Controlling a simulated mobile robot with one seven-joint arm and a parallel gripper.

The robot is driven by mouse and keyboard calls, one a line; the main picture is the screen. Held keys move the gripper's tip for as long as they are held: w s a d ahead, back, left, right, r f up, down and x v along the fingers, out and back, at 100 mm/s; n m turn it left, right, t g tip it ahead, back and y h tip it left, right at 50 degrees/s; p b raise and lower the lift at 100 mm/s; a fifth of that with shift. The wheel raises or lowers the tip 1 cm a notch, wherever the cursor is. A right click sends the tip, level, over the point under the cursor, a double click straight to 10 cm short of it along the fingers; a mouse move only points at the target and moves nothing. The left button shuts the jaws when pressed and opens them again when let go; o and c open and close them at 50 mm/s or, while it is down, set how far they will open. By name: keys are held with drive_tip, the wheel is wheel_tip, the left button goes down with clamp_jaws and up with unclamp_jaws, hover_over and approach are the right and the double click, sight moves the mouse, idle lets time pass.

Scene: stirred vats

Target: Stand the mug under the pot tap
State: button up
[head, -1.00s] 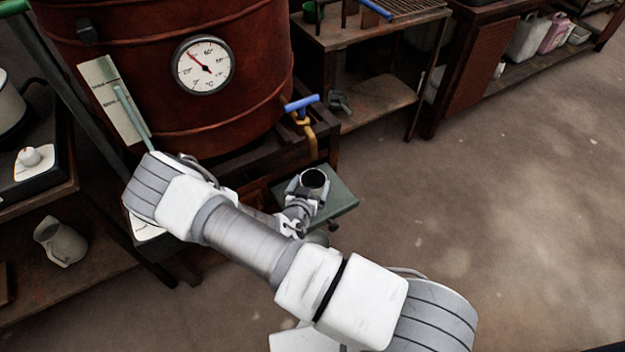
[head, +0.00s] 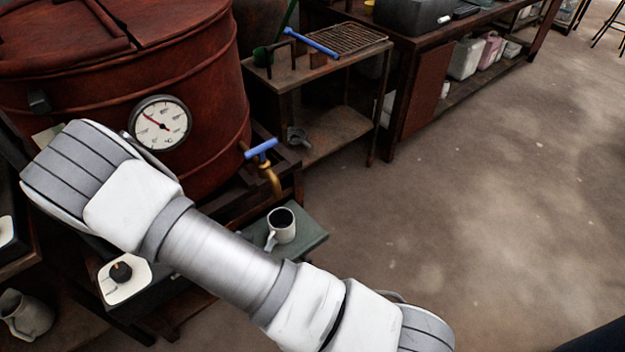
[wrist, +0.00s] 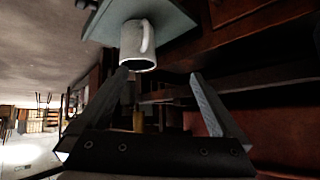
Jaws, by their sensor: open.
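The white mug (head: 284,230) with a dark inside stands upright on a small green shelf (head: 312,238). In the head view it is just below the brass spout of the pot tap (head: 272,182), which has a blue handle (head: 261,150). I cannot tell whether the mug is exactly centred under it. The wrist view is upside down and shows the mug (wrist: 136,42) beyond my open gripper (wrist: 158,72). The fingers are apart with nothing between them, and the mug looks clear of them. In the head view my arm hides the gripper.
The large red-brown pot (head: 195,95) with a round dial (head: 160,122) stands behind the tap. A workbench with a wire rack (head: 345,38) is to the right of it. Another jug (head: 28,315) is at lower left. Open floor (head: 470,220) lies on the right.

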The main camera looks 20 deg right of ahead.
wheel_tip(320, 180, up, 24)
drive_tip(key=s+a+n+g+y, duration=0.1)
drive_tip(key=a+n+g+y, duration=0.2)
drive_tip(key=y, duration=0.3)
drive_tip(key=s+d+r+n+h, duration=0.1)
drive_tip(key=s+d+r+n, duration=0.1)
drive_tip(key=s+d+r, duration=0.4)
drive_tip(key=s+d+r+n, duration=0.2)
drive_tip(key=s+d+r, duration=0.5)
drive_tip(key=s, duration=0.4)
drive_tip(key=shift+s+r+h, duration=0.25)
drive_tip(key=shift+r+h, duration=0.15)
drive_tip(key=shift+r, duration=0.3)
drive_tip(key=shift+r, duration=0.15)
wheel_tip(320, 180, up, 22)
drive_tip(key=p, duration=2.2)
